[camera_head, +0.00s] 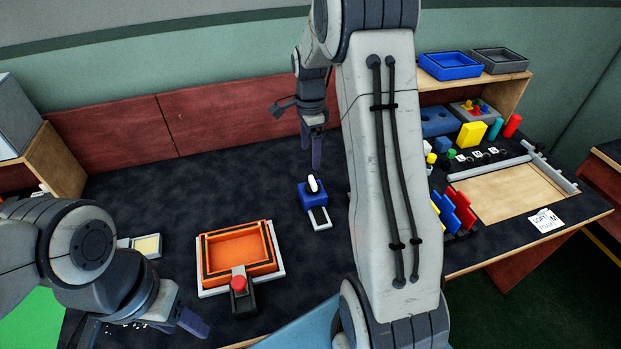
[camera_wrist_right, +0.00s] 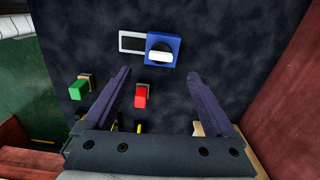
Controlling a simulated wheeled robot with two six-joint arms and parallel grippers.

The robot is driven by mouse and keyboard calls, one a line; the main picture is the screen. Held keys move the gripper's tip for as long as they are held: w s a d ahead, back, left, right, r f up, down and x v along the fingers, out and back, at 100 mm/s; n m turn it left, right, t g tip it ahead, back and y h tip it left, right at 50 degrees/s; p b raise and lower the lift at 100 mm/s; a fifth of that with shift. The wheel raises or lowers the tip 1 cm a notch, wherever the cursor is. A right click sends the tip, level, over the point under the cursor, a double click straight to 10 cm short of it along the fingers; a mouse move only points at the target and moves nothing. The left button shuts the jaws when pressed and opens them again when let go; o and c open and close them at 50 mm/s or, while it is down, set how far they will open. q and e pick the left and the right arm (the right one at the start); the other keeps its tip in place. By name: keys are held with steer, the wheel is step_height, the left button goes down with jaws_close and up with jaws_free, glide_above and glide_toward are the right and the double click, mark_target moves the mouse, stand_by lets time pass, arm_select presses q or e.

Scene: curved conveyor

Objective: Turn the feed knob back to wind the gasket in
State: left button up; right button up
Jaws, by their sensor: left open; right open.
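A blue block (camera_head: 311,196) on the dark table carries a white knob (camera_head: 313,184), which looks like the feed knob. In the right wrist view the white knob (camera_wrist_right: 160,56) sits on a black disc, with a white-framed dark plate beside the block. My right gripper (camera_head: 316,163) is open and empty, pointing down just behind the knob in the head view. In the right wrist view the knob lies beyond its fingertips (camera_wrist_right: 158,75). A dark line runs around the orange tray (camera_head: 262,229); I cannot tell if it is the gasket. My left gripper (camera_head: 178,325) is open at lower left.
A dark block with a red button (camera_head: 239,283) stands at the tray's front edge. Right of my arm are red and blue pieces (camera_head: 458,210), a yellow block (camera_head: 471,135) and a wooden board (camera_head: 510,192). The table between tray and back panel is clear.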

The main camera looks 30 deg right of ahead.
mark_target(313, 180)
steer(key=shift+m, duration=0.3)
steer(key=f, duration=0.7)
steer(key=d+f, duration=0.1)
steer(key=f, duration=0.2)
steer(key=shift+f, duration=0.4)
steer(key=shift+c, duration=0.3)
steer(key=c, duration=1.3)
